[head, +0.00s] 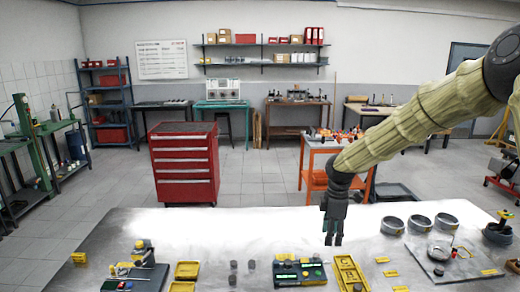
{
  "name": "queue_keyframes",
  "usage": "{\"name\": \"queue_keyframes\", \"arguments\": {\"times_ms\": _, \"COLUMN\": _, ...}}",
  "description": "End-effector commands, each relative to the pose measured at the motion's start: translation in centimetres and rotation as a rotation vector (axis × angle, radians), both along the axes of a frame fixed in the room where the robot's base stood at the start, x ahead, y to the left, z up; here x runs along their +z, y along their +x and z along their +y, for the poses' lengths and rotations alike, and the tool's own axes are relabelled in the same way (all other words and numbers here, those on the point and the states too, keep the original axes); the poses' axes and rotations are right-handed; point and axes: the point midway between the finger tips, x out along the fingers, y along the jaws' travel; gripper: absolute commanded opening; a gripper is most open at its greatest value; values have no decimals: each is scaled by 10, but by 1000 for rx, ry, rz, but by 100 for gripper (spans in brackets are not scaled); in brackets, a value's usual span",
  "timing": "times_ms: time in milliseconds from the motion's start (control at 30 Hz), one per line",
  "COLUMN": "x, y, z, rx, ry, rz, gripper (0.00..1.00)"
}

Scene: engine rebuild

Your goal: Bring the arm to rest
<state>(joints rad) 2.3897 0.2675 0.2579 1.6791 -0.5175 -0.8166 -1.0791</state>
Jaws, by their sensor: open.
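My arm (430,105) reaches in from the upper right in the head view, wrapped in a pale yellow-green ribbed cover. It slopes down to the left. My gripper (333,238) hangs from its end, pointing down over the workbench (230,225). Its dark fingers are apart and nothing shows between them. It is above the bright, bare middle-right part of the bench, behind the black device with green displays (299,272) and the yellow tray (349,272). The exact height of the fingertips over the bench is hard to tell.
Several grey rings (420,224) stand right of my gripper, near a grey plate (450,258) with parts. Yellow trays (186,271) and small dark cylinders (233,266) lie along the front. The bench's back left is clear. A red drawer cabinet (184,170) and orange cart (318,168) stand behind.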

Motion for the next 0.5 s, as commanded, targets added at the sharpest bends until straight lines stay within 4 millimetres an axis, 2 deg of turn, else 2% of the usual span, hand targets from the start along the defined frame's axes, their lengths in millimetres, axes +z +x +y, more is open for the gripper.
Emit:
{"name": "queue_keyframes", "arguments": {"times_ms": 33, "x": -1, "y": 0, "z": 0, "rx": 0, "ry": 0, "rz": 0, "gripper": 47}}
{"name": "queue_keyframes", "arguments": {"times_ms": 367, "x": -61, "y": -20, "z": 14, "rx": -76, "ry": 35, "rz": 15, "gripper": 47}}
{"name": "queue_keyframes", "arguments": {"times_ms": 500, "x": -95, "y": -33, "z": 20, "rx": -126, "ry": 53, "rz": 24, "gripper": 47}}
